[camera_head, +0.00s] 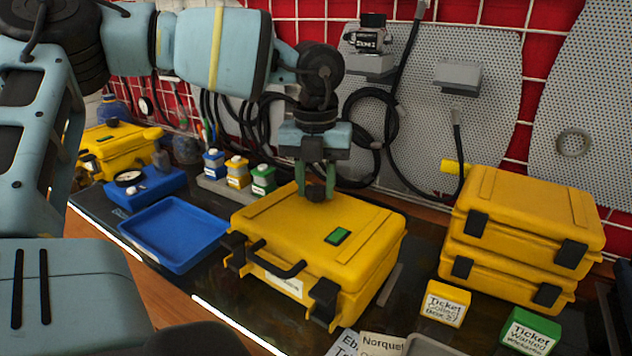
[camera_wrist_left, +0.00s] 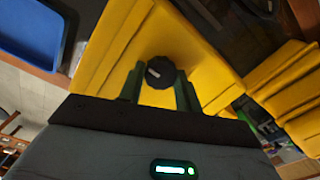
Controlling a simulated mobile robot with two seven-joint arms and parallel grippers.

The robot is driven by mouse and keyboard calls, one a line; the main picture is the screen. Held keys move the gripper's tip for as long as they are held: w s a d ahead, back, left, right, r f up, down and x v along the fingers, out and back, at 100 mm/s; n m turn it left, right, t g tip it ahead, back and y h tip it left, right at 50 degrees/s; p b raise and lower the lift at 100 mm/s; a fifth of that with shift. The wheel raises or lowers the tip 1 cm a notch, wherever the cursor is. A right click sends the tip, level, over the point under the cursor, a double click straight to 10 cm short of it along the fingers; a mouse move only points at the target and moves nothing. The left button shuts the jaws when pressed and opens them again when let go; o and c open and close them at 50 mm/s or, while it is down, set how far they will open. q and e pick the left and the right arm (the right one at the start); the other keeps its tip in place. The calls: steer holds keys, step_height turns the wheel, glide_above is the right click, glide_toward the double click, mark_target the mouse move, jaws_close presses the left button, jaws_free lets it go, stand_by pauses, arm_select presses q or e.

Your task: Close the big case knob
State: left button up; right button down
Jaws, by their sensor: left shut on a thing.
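The big yellow case (camera_head: 305,235) stands on the dark bench in the middle of the head view, with its lid down and its handle toward me. Its black knob (camera_wrist_left: 160,72) sits on the lid and has a pale mark on top. My left gripper (camera_head: 316,190) points straight down over the lid. Its two green fingers stand on either side of the knob and are shut on it. The wrist view shows the left gripper (camera_wrist_left: 160,88) with the knob between its fingertips. My right gripper is not in view.
A blue tray (camera_head: 174,234) lies left of the case. Small blue, yellow and green bottles (camera_head: 237,170) stand behind it. Two stacked yellow cases (camera_head: 525,225) stand at the right. A yellow ticket box (camera_head: 445,303) and a green one (camera_head: 530,331) sit at the front right.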

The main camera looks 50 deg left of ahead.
arm_select(q)
steer(key=m+b, duration=0.1)
steer(key=m, duration=0.1)
steer(key=shift+m, duration=0.4)
steer(key=m+b, duration=0.1)
steer(key=m, duration=0.4)
steer(key=shift+a+h, duration=0.1)
steer(key=shift+h, duration=0.3)
steer(key=m, duration=0.5)
steer(key=shift+w+m, duration=0.1)
steer(key=shift+m, duration=1.5)
steer(key=shift+m+g, duration=0.3)
steer(key=shift+m, duration=0.5)
